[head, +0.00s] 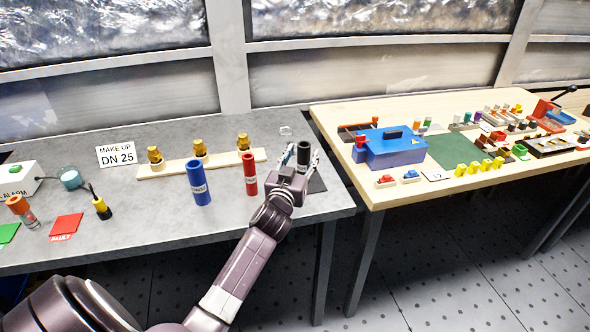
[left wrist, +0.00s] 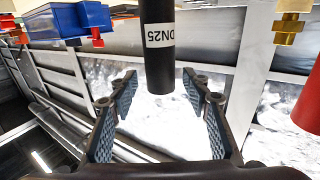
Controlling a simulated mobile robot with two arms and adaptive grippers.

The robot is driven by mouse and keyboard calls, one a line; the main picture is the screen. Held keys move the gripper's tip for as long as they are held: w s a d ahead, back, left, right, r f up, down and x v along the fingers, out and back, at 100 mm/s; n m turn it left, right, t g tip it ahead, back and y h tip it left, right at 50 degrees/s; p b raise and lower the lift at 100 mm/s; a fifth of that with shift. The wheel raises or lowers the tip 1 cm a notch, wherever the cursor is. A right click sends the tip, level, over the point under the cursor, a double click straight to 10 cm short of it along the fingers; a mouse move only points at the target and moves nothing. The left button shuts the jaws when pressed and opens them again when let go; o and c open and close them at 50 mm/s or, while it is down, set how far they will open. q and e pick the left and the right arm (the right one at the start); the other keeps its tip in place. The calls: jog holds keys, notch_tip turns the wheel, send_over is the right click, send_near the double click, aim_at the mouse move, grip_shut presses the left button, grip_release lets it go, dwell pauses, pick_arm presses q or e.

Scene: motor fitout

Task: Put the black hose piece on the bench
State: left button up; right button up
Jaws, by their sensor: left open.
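The black hose piece (head: 304,150) is upright at the right end of the grey bench (head: 130,205). My left gripper (head: 302,160) is open, with a finger on each side of the hose. Its base is hidden behind the gripper, so I cannot tell whether it touches the bench. In the left wrist view the black hose (left wrist: 160,60), with a white DN25 label, comes down from the top between the open fingers (left wrist: 160,88). Gaps show on both sides of it. My right gripper is not in view.
A red hose (head: 250,174) and a blue hose (head: 199,183) stand left of the gripper. Behind them is a board with brass fittings (head: 180,167). A dark mat (head: 316,184) lies by the gripper. A wooden table (head: 400,190) with a blue toolbox (head: 395,150) stands right, across a gap.

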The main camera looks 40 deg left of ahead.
pick_arm(q)
jog(key=v, duration=0.9)
jog(key=shift+b, duration=0.45)
jog(key=shift+s+d, duration=0.1)
jog(key=shift+s, duration=0.05)
